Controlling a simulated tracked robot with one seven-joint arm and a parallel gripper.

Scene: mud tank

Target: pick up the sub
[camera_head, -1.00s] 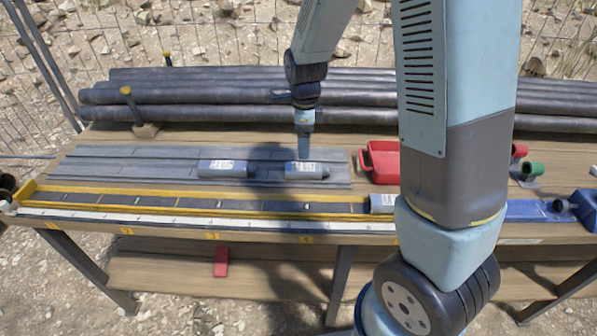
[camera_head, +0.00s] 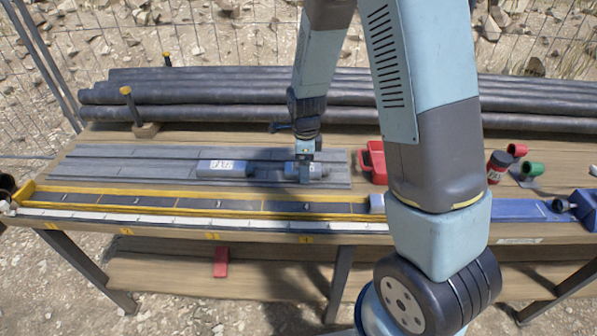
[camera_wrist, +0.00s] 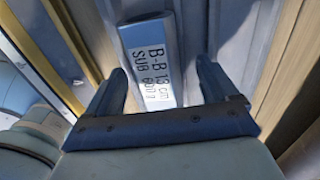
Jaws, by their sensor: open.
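Two grey cylinders with white labels lie on the grey slatted mat (camera_head: 110,172). The right one, a sub (camera_head: 320,170), is under my gripper (camera_head: 305,172). In the wrist view the sub (camera_wrist: 140,42) carries a label reading "B-B 13 cm SUB 600 g". My gripper (camera_wrist: 158,80) is open there, with one finger to each side of the sub and no grip on it. My gripper hides part of the sub in the head view. The left cylinder (camera_head: 215,168) lies apart from my gripper.
A yellow-edged tray (camera_head: 160,197) with a white ruled strip runs along the table front. Another grey piece (camera_head: 377,203) sits at its right end. A red container (camera_head: 373,160) stands right of the mat. Dark pipes (camera_head: 220,95) lie behind.

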